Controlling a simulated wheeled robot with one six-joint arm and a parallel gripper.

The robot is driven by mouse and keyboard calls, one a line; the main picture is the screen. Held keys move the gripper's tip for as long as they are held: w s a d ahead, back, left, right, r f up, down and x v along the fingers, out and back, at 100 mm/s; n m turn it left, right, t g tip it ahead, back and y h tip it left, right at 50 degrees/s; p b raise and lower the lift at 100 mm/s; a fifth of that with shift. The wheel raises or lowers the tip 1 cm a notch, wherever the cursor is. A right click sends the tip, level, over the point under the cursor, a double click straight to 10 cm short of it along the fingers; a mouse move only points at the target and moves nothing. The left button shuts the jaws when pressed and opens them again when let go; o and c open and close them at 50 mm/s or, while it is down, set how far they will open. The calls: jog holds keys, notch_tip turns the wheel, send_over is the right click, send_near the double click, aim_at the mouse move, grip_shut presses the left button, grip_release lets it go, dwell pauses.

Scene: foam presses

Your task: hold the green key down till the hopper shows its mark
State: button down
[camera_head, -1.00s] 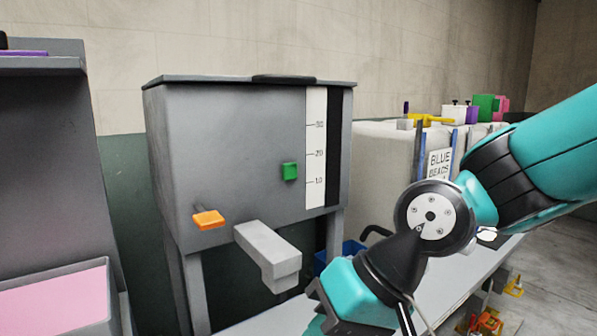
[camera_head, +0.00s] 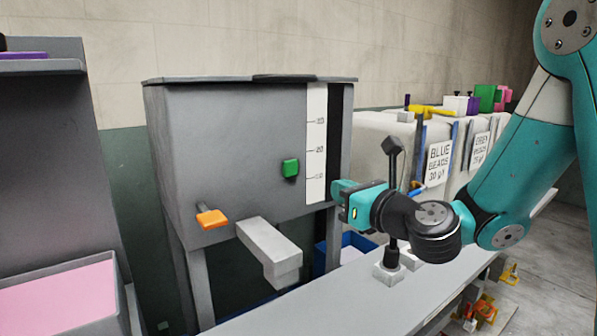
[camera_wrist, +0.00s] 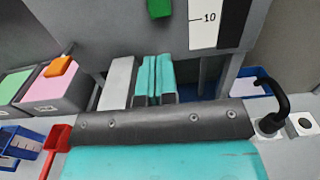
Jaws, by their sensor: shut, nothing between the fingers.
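The green key (camera_head: 290,168) sits on the front face of the grey hopper (camera_head: 215,150). It also shows at the top of the wrist view (camera_wrist: 159,8). A white scale (camera_head: 316,140) with numbered marks runs beside a dark vertical strip (camera_head: 334,140), right of the key. I cannot make out a fill level in the strip. My gripper (camera_head: 335,190) is right of and below the key, apart from it. Its teal fingers (camera_wrist: 153,77) are together and empty in the wrist view.
An orange lever (camera_head: 211,219) and a grey block-like spout (camera_head: 268,250) jut from the hopper front. A pink-filled bin (camera_head: 60,300) stands at left. Right are a dark post on a small base (camera_head: 389,272) and a box labelled blue beads (camera_head: 438,165). A red scoop (camera_wrist: 55,138) lies low left.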

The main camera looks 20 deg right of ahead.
jog(key=p, duration=1.3)
send_near(293, 168)
jog(key=x, duration=0.5)
jog(key=shift+w+a+r, duration=0.15)
jog(key=shift+w+r, duration=0.05)
jog(key=shift+r, duration=0.1)
jog(key=shift+w+a+f+p, duration=0.2)
jog(key=shift+w+p, duration=0.45)
jog(key=shift+p, duration=0.25)
jog(key=shift+w+a+f, duration=0.1)
jog(key=shift+w+f, duration=0.05)
jog(key=shift+w, duration=0.25)
jog(key=shift+p, duration=0.3)
